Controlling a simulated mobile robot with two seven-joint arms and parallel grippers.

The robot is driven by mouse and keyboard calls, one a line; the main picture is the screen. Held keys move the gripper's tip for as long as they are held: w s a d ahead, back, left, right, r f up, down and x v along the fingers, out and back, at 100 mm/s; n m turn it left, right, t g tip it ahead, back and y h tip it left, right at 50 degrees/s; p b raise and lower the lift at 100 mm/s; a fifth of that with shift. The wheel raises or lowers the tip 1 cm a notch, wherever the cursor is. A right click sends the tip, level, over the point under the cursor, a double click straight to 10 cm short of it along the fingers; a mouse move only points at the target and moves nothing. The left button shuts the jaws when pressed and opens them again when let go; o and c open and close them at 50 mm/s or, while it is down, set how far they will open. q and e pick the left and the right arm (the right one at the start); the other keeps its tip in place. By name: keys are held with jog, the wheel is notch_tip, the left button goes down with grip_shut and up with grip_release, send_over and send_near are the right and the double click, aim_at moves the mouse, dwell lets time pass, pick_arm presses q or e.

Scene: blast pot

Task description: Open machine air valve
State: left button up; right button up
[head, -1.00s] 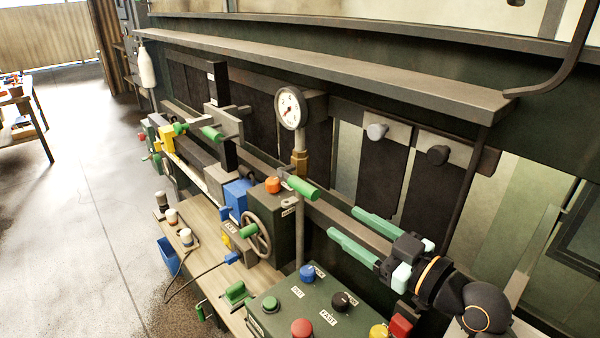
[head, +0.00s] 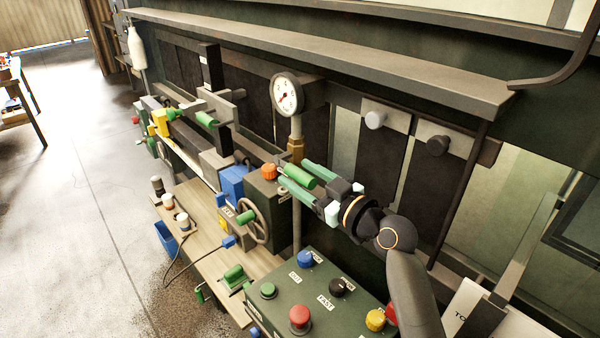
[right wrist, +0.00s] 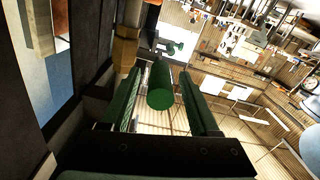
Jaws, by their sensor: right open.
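The air valve's green lever handle (head: 299,176) sits on the pipe below the brass fitting (head: 296,149) and the round gauge (head: 287,94). My right gripper (head: 297,175) is open, with its two green fingers on either side of the handle. In the right wrist view the green handle (right wrist: 160,88) lies between the open fingers (right wrist: 159,95), with gaps visible on both sides. The fingers partly hide the lever's mount in the head view. My left gripper is not in view.
A control box with coloured buttons (head: 318,302) stands below my right arm. A handwheel (head: 254,220) and an orange knob (head: 269,171) are left of the gripper. A long shelf (head: 330,66) runs above. Floor is clear at the left.

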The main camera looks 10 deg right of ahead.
jog(key=shift+w+a, duration=0.15)
jog(key=shift+w, duration=0.1)
grip_shut()
dwell(0.4)
dwell(0.9)
